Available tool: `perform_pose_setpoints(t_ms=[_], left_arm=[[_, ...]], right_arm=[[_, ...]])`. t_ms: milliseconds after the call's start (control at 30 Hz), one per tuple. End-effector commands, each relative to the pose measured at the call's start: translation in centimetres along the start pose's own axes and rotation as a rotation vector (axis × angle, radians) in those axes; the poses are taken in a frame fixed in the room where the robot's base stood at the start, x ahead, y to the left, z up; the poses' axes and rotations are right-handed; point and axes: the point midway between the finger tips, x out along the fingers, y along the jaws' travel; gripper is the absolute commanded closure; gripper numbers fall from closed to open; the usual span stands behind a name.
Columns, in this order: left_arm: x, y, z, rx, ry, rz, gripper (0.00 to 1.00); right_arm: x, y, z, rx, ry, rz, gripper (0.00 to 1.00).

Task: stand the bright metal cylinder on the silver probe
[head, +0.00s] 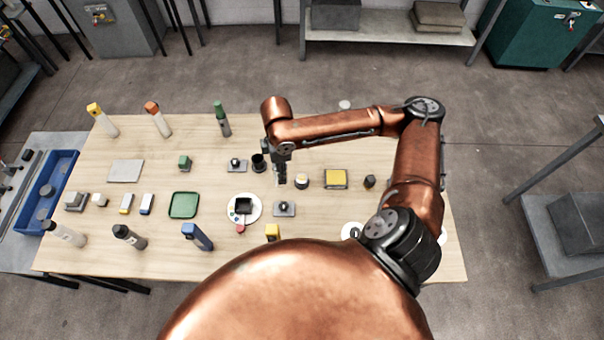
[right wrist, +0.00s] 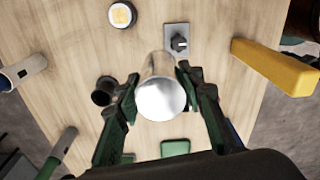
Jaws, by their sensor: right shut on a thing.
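My right gripper (head: 281,180) hangs over the middle of the table. In the right wrist view its fingers (right wrist: 155,95) are shut on the sides of a bright metal cylinder (right wrist: 161,97). I look onto its round end, so it appears roughly upright. In the head view I cannot make the cylinder out. No part is clearly the silver probe. Two grey plates with dark knobs stand near: one plate (head: 294,211) in front of the gripper, also in the right wrist view (right wrist: 176,53), and one (head: 243,169) to its left. My left gripper is out of view.
A black cup (head: 258,164) stands left of the gripper, a white round pot (head: 302,182) to its right. A white plate (head: 255,218) with a black part lies front left. A yellow block (head: 336,179) is farther right. Several bottles stand along the table's edges.

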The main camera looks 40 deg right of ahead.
Motion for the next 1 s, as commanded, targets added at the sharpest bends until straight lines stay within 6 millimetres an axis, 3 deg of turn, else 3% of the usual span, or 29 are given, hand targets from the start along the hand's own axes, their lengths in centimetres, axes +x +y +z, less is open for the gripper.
perform_pose_setpoints(t_ms=[33,333,600,833,1000], left_arm=[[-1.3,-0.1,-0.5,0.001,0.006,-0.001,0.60],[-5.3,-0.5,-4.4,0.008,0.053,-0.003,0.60],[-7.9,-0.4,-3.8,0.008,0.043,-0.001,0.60],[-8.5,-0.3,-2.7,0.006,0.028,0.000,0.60],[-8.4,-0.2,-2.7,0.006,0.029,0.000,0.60]], right_arm=[[-0.6,-0.5,1.3,-0.101,-0.004,-0.001,1.00],[-1.5,-3.8,7.0,-0.779,-0.015,0.000,1.00],[-2.7,-6.5,10.6,-1.288,-0.029,-0.009,1.00],[-2.9,-7.2,11.5,-1.465,-0.034,-0.011,1.00],[-1.7,-4.7,10.8,-1.475,-0.030,-0.009,1.00]])
